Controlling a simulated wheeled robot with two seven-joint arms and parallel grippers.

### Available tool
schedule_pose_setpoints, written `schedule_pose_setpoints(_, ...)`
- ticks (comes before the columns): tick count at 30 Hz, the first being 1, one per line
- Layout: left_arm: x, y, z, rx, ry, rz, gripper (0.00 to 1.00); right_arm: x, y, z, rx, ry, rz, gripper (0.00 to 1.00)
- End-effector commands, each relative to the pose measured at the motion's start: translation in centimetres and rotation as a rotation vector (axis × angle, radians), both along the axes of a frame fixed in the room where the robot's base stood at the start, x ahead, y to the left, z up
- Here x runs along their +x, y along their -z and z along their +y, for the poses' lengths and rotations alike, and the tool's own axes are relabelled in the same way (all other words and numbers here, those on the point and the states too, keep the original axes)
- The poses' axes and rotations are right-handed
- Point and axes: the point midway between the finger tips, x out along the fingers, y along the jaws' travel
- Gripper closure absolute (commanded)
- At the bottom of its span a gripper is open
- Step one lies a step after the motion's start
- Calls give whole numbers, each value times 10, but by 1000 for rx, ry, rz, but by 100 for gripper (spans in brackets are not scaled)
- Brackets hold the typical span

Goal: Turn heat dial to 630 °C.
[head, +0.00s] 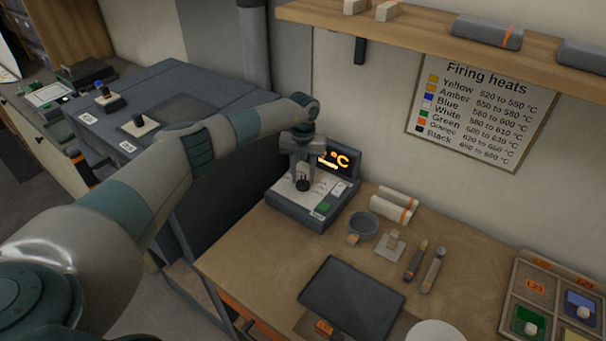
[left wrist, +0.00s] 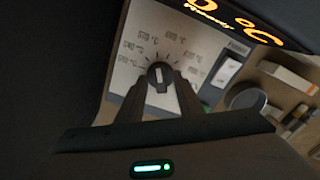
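The heat dial (left wrist: 159,74) is a dark round knob with a white mark, on the pale sloped face of a grey control box (head: 296,213). Temperature labels ring the dial, too small and tilted to read surely. In the left wrist view the white mark runs roughly up and down. My left gripper (head: 303,176) is over the dial, pointing down. Its two dark fingers lie either side of the knob, and I cannot tell whether they press on it. The box's display (head: 338,160) glows orange with "°C"; its leading digits are hidden. My right gripper is not in view.
A grey bowl (head: 363,226), pale rolls (head: 393,205) and tools (head: 433,270) lie to the right. A dark slab (head: 352,296) lies in front. A firing heats chart (head: 483,115) hangs behind.

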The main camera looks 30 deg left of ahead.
Motion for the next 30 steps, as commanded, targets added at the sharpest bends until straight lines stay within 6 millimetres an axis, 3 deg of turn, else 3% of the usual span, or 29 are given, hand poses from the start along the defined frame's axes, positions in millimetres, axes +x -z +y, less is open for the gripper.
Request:
schedule_pose_setpoints(1,0,0,0,0,0,0,72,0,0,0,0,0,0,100)
schedule_pose_setpoints(5,0,0,0,0,0,0,100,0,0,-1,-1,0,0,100)
schedule_pose_setpoints(19,0,2,0,-1,50,-1,100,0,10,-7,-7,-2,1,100)
schedule_pose_setpoints(30,1,5,1,0,276,-3,100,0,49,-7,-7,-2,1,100)
